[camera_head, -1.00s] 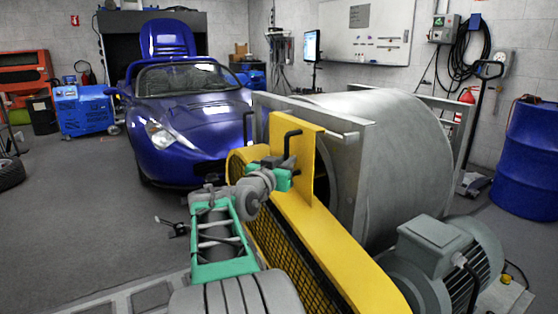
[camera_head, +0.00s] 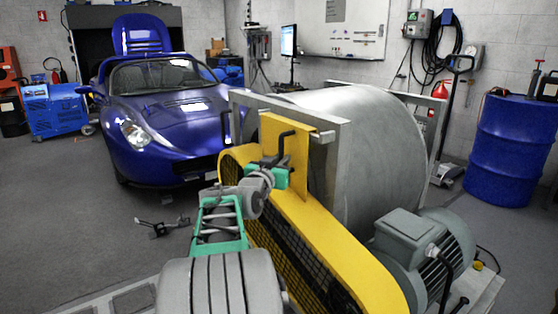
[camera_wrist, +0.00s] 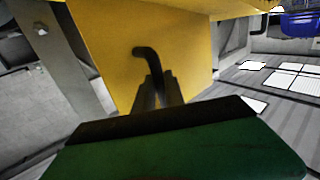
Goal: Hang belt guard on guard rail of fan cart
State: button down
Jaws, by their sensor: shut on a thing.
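The belt guard (camera_head: 331,238) is a long yellow cover with dark mesh on its side and a tall upright plate carrying a black handle. My gripper (camera_head: 279,163) is shut on this handle; the wrist view shows its fingers (camera_wrist: 158,88) closed at the handle (camera_wrist: 149,60) in front of the yellow plate. The guard stands upright close against the front of the fan cart's grey frame (camera_head: 338,165). A short grey bar end (camera_head: 322,136), perhaps the guard rail, shows just right of the plate's top. The plate hides the rest, so I cannot tell whether its lip rests on the bar.
The big grey fan drum (camera_head: 385,150) stands behind the guard, with a grey motor (camera_head: 425,250) at lower right. A blue car (camera_head: 165,110) stands behind left. A blue barrel (camera_head: 510,150) stands at right. The floor at left is mostly clear.

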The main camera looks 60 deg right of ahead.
jog(key=shift+s+r, duration=0.15)
jog(key=shift+r, duration=0.05)
jog(key=c, duration=1.6)
grip_release()
jog(key=shift+o, duration=1.3)
jog(key=shift+f, duration=0.45)
jog(key=w+a+r+n+t+y+p, duration=0.1)
jog(key=w+a+n+t+y+p, duration=0.2)
jog(key=a+p, duration=0.5)
jog(key=w+a+r+n+y+p, duration=0.15)
jog(key=w+a+y+p, duration=0.35)
jog(key=a, duration=0.7)
jog(key=w+a+r+n+t+y+p, duration=0.1)
jog(key=w+a+n+t+y+p, duration=0.25)
jog(key=a, duration=0.65)
jog(key=s+a+n+g+y+p, duration=0.1)
jog(key=s+a+n+y+p, duration=0.1)
jog(key=a, duration=0.7)
jog(key=s+a+r+n+g+y+p, duration=0.1)
jog(key=s+a+n+g+y+p, duration=0.1)
jog(key=a+p, duration=0.4)
jog(key=s+a+r+n+g+y+p, duration=0.1)
jog(key=s+a+n+p, duration=0.3)
jog(key=a, duration=0.9)
jog(key=shift+a+r+n+g+y+p, duration=0.1)
jog(key=shift+r+n+g+y+p, duration=0.1)
jog(key=shift+n+g+y+p, duration=0.35)
